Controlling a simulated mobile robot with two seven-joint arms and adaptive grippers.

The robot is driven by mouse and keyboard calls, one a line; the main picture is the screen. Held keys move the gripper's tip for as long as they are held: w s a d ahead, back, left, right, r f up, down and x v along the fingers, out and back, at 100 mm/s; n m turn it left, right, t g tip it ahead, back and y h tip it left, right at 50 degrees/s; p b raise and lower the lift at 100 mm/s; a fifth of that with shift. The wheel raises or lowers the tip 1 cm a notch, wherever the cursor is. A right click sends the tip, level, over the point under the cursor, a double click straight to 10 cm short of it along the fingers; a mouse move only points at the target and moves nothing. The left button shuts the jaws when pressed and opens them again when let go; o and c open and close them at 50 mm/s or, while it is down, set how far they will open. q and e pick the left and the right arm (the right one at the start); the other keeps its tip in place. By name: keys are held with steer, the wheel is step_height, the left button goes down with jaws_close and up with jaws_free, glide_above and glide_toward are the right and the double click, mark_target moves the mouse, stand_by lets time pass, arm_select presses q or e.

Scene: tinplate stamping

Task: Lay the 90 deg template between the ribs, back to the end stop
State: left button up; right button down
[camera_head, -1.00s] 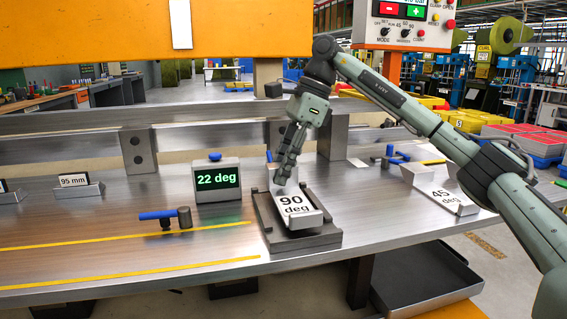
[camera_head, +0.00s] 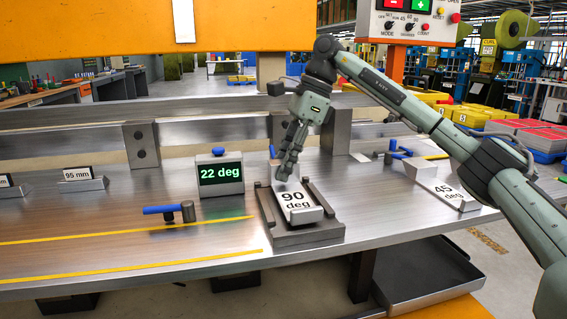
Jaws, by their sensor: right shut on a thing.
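The 90 deg template (camera_head: 296,203) is a pale block with a black "90 deg" label on top. It lies lengthwise in the grey steel fixture (camera_head: 306,237), between the fixture's two side ribs (camera_head: 323,199). My right gripper (camera_head: 283,176) points down at the template's far end and is shut on it. The fingers hide the far end, so I cannot tell whether the template touches the end stop. My left gripper is not in view.
A 45 deg template (camera_head: 446,192) lies to the right on the steel bench. A display reading "22 deg" (camera_head: 220,174) and a blue-handled clamp (camera_head: 168,211) stand to the left. A 95 mm block (camera_head: 82,179) is farther left. Yellow lines mark the clear front left of the bench.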

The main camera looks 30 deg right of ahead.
steer(key=shift+f, duration=0.45)
stand_by(0.6)
steer(key=shift+s, duration=0.2)
stand_by(0.6)
steer(key=c, duration=1.1)
jaws_free()
steer(key=shift+c, duration=0.2)
